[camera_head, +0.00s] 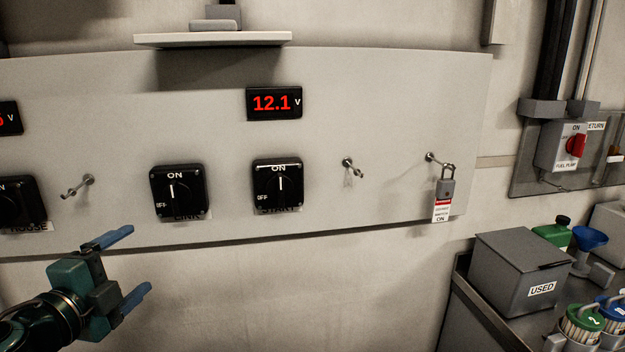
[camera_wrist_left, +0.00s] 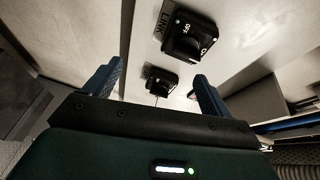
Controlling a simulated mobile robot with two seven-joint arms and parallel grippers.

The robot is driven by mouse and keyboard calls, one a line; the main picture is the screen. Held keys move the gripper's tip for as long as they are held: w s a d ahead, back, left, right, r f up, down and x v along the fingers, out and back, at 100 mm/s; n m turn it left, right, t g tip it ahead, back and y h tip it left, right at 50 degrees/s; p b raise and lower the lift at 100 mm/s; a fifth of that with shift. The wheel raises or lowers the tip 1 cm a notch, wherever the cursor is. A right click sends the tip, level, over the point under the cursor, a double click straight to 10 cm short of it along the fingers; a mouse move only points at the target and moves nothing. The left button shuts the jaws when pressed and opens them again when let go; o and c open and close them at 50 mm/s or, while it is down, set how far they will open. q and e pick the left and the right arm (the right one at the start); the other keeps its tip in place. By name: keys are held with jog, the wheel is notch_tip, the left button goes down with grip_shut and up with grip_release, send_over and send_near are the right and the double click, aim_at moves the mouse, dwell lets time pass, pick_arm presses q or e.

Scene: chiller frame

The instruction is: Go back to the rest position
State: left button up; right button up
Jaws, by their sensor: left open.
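My left gripper (camera_head: 140,262) is open and empty at the lower left of the head view, below and in front of the panel's lower edge. In the left wrist view its two blue fingers (camera_wrist_left: 155,85) are spread apart with nothing between them. The grey panel (camera_head: 330,215) carries black rotary switches. Two of them, the left-hand switch (camera_head: 178,192) and the one under the display (camera_head: 278,185), have their pointers up at ON. The left wrist view shows a switch marked LINK (camera_wrist_left: 187,35) and another switch (camera_wrist_left: 161,80). My right gripper is not in view.
A display (camera_head: 274,103) reads 12.1 V. A grey USED box (camera_head: 515,270) and bottles stand at lower right. The area below the panel is clear.

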pick_arm(q)
jog(key=s+d+f+n+g, duration=0.1)
jog(key=s+d+f+n, duration=0.15)
jog(key=f, duration=0.45)
jog(key=s+d+f+n+g, duration=0.1)
jog(key=s+f+n+g, duration=0.15)
jog(key=f, duration=0.55)
jog(key=s+d+f+n, duration=0.2)
jog(key=f+n, duration=0.1)
jog(key=f, duration=0.4)
jog(key=s+d+f+n+g+h+p, duration=0.1)
jog(key=s+d+f+n+g, duration=0.1)
jog(key=s+d+f+n, duration=0.5)
jog(key=s+d+f, duration=0.3)
jog(key=d+f, duration=0.1)
jog(key=shift+s+d+g, duration=0.15)
jog(key=shift+g, duration=0.2)
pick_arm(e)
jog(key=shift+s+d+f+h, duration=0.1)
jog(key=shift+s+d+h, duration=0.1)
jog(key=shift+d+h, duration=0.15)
